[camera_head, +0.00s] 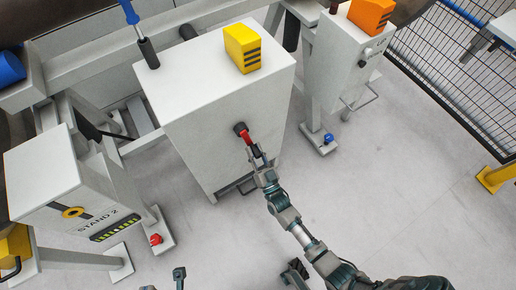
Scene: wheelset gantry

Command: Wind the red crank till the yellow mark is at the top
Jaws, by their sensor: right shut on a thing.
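The red crank (247,138) is on the front face of a white cabinet (190,110), joined to a dark hub (240,128). Its red arm points down and slightly right from the hub. My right gripper (257,153) is shut on the crank's outer end and hides part of it. I cannot make out a yellow mark on the crank or hub. A yellow ring (73,212) with a dark centre shows on the box labelled STAND 2, at the left. My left gripper (166,281) shows only its two fingertips at the bottom edge, apart, with nothing between them.
A yellow block (242,48) sits on the cabinet top. A second stand with an orange block (371,14) is at the right. A black mesh fence (450,75) runs along the right. A red knob (155,239) is low beside STAND 2. Floor before the cabinet is clear.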

